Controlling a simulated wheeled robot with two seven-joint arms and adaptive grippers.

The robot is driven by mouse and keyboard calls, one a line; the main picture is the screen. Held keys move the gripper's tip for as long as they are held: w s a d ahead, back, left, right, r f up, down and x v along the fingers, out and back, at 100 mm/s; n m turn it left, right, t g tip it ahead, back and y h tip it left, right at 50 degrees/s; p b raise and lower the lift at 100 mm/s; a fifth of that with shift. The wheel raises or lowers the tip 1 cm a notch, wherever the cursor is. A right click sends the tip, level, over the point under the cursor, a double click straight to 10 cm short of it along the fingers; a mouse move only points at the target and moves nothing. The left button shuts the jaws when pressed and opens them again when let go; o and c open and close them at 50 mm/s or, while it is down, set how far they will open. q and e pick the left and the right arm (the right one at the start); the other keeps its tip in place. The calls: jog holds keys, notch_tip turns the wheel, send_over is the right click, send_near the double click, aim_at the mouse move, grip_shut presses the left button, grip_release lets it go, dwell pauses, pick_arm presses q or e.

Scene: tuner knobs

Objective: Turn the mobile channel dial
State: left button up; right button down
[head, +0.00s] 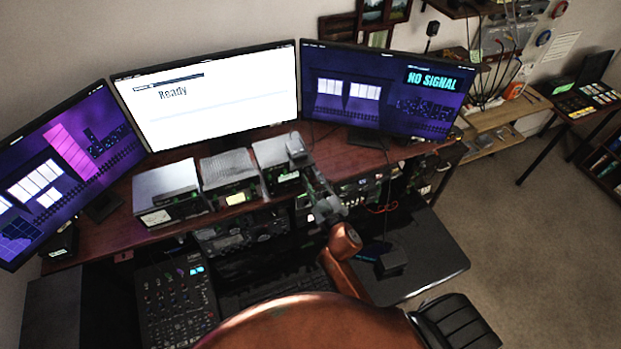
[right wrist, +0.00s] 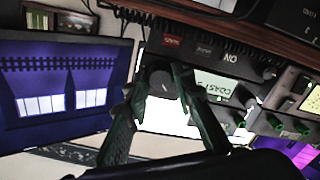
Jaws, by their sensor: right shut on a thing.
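My right gripper (head: 297,152) reaches over the desk to the rightmost of three grey radio units (head: 268,153). In the right wrist view my right gripper (right wrist: 160,74) has its two dark green fingers closed around a dark round dial (right wrist: 160,84) on the radio's front panel. The panel appears upside down there, with a lit pale display (right wrist: 216,86) that seems to read "COAST" beside the dial. The fingers partly cover the dial, and its label and setting cannot be read. My left gripper is not in view.
Three monitors (head: 208,95) stand behind the radios; the right one (head: 385,92) reads "NO SIGNAL". Two more radio units (head: 168,190) stand close by on the left. A mixer (head: 177,300) sits at lower left, and a black chair (head: 457,322) at lower right. Floor is clear at right.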

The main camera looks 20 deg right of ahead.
jog(key=shift+r, duration=0.1)
jog(key=c, duration=1.7)
grip_release()
jog(key=shift+w, duration=0.1)
jog(key=shift+o, duration=0.4)
jog(key=shift+s, duration=0.2)
jog(key=shift+s, duration=0.3)
jog(key=s, duration=1.1)
jog(key=shift+a, duration=0.35)
jog(key=shift+s+a, duration=0.1)
